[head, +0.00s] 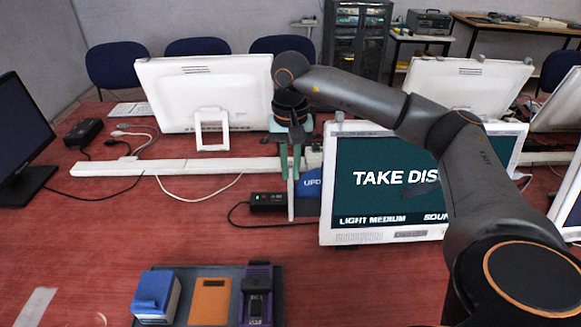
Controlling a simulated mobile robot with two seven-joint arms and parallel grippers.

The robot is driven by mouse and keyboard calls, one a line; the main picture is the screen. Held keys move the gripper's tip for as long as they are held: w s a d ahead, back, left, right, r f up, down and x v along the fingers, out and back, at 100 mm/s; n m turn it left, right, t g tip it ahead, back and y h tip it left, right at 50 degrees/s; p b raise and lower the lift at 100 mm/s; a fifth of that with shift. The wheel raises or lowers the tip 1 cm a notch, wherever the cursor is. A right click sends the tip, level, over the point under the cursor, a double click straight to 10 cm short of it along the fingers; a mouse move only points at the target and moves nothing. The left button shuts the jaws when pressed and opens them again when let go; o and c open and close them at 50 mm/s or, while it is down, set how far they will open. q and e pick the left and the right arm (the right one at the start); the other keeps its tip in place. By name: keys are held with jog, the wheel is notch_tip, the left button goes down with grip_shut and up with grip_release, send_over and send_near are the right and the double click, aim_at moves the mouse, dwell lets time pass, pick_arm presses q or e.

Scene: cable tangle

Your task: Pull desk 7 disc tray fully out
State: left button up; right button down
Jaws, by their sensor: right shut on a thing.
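The desk monitor (400,185) is a white all-in-one with a dark screen that reads "TAKE DIS", the rest hidden behind my right arm. A disc tray sticks out from its left side, with a thin pale upright front plate (291,203). A blue piece marked "UFO" (311,184) shows between plate and monitor, seemingly a disc. My right gripper (291,172) points down with green fingers and is shut on the tray's front plate. The fingers hide its upper part. My left gripper is not in view.
A black adapter box (268,202) with a green light and cable lies beside the tray. A white cable duct (110,168) crosses the red desk. A dark holder at the front carries a blue box (155,296), an orange case (209,301) and a purple device (256,293).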

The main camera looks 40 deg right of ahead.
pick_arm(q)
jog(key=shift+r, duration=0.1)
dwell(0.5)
pick_arm(e)
jog(key=shift+w+a+r, duration=0.1)
jog(key=shift+w+a, duration=0.1)
pick_arm(q)
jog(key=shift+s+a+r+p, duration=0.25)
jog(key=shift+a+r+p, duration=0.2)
jog(key=shift+p, duration=0.4)
pick_arm(e)
jog(key=w+a, duration=0.3)
jog(key=a, duration=0.1)
jog(key=shift+w+a, duration=0.2)
jog(key=shift+w, duration=0.2)
jog(key=c, duration=0.9)
grip_release()
